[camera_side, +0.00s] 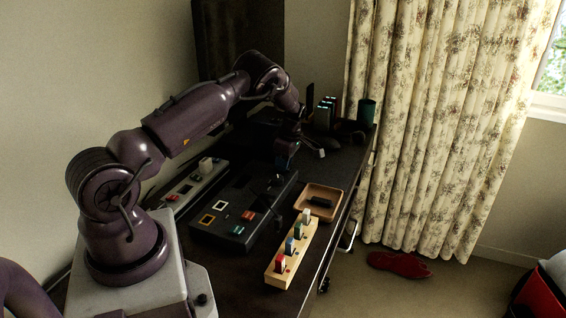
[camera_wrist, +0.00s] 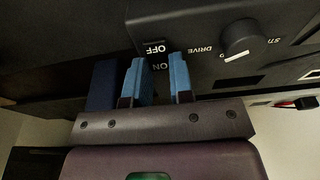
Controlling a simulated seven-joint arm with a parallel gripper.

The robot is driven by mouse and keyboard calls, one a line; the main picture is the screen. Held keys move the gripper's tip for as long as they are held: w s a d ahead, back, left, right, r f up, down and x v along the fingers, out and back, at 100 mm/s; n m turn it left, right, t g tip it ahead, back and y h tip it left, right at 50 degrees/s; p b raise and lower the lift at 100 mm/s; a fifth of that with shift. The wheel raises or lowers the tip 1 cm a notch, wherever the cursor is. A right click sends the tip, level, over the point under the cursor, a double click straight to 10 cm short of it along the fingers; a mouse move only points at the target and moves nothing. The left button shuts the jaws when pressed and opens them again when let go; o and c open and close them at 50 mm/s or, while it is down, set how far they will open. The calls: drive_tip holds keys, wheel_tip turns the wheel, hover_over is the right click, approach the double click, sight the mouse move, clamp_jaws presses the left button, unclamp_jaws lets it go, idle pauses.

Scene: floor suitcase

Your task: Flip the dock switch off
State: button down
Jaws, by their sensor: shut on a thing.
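The black control box (camera_side: 228,208) lies on the dark desk in the side view. Its panel (camera_wrist: 195,27) fills the upper part of the wrist view, with upside-down OFF, ON and DRIVE lettering. My gripper (camera_side: 286,163) is low over the box's far end. In the wrist view my two blue fingertips (camera_wrist: 161,74) lie on either side of the OFF and ON lettering, with a narrow gap between them. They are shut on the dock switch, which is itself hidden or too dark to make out. Its position cannot be told.
A black round knob (camera_wrist: 242,38) sits beside the switch's lettering. A wooden block with coloured pegs (camera_side: 283,270) and a tan tray (camera_side: 332,190) stand along the desk's right side. A grey panel (camera_side: 178,190) lies left of the box.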

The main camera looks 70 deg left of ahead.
drive_tip(key=c, duration=1)
unclamp_jaws()
wheel_tip(320, 180, up, 13)
drive_tip(key=w+d, duration=0.1)
drive_tip(key=shift+w+d, duration=0.4)
drive_tip(key=shift+f, duration=0.15)
